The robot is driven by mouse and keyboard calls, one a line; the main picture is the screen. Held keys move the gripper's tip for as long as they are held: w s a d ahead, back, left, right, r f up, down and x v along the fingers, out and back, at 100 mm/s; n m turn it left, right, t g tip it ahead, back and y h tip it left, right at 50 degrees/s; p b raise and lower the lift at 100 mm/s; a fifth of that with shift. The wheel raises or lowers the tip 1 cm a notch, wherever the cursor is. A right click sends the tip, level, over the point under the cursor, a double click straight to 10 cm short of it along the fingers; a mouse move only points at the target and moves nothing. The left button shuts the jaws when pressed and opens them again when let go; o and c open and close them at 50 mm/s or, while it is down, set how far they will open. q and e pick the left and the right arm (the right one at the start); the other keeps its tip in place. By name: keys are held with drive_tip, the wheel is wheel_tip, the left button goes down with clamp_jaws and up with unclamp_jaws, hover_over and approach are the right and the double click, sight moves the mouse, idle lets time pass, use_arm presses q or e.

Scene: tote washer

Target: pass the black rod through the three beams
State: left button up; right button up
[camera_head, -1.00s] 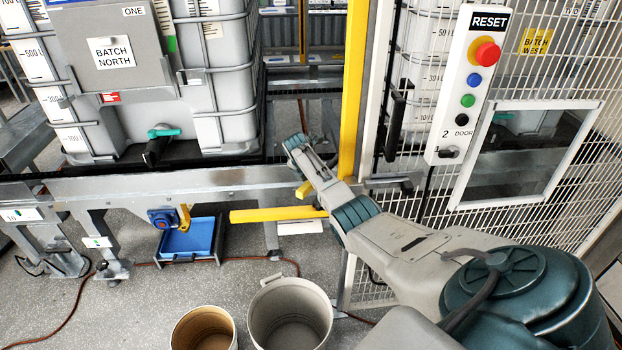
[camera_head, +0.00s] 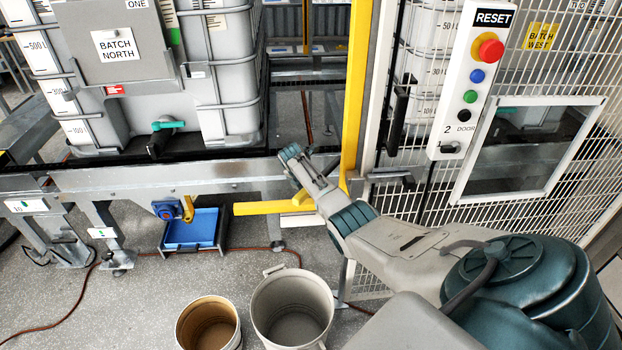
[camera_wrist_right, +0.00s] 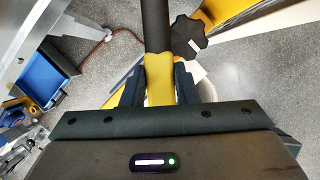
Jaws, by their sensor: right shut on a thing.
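My right gripper (camera_wrist_right: 160,88) is shut on the yellow section of the black rod (camera_wrist_right: 155,25). In the right wrist view the black part runs away from the jaws, out of the top edge. In the head view my right gripper (camera_head: 290,160) is in front of the conveyor's side rail, left of the yellow post (camera_head: 355,95); the rod cannot be made out there. The three beams cannot be seen as such. My left gripper is not in view.
A yellow bar (camera_head: 265,208) juts left from near the post's foot, below the gripper. A black star knob (camera_wrist_right: 188,36) sits beside the rod. A mesh fence (camera_head: 560,195) and reset panel (camera_head: 472,85) stand right. Two buckets (camera_head: 265,305) (camera_head: 187,335) stand on the floor.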

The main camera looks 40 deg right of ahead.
sight(295, 199)
drive_tip(key=shift+s+a+r+p, duration=0.1)
drive_tip(key=shift+s+a+p, duration=0.1)
drive_tip(key=shift+a+p, duration=0.55)
drive_tip(key=shift+s+a+r+p, duration=0.1)
drive_tip(key=shift+s+a+p, duration=0.05)
drive_tip(key=shift+a+p, duration=0.6)
drive_tip(key=shift+s+a+p, duration=0.2)
drive_tip(key=shift+a+p, duration=0.45)
drive_tip(key=shift+a, duration=0.2)
drive_tip(key=a+p, duration=0.2)
drive_tip(key=shift+s+a, duration=0.3)
drive_tip(key=s+a+p, duration=0.1)
drive_tip(key=s+a, duration=0.1)
drive_tip(key=a, duration=0.8)
drive_tip(key=shift+s+a+f, duration=0.2)
drive_tip(key=shift+a, duration=0.05)
drive_tip(key=shift+s, duration=0.1)
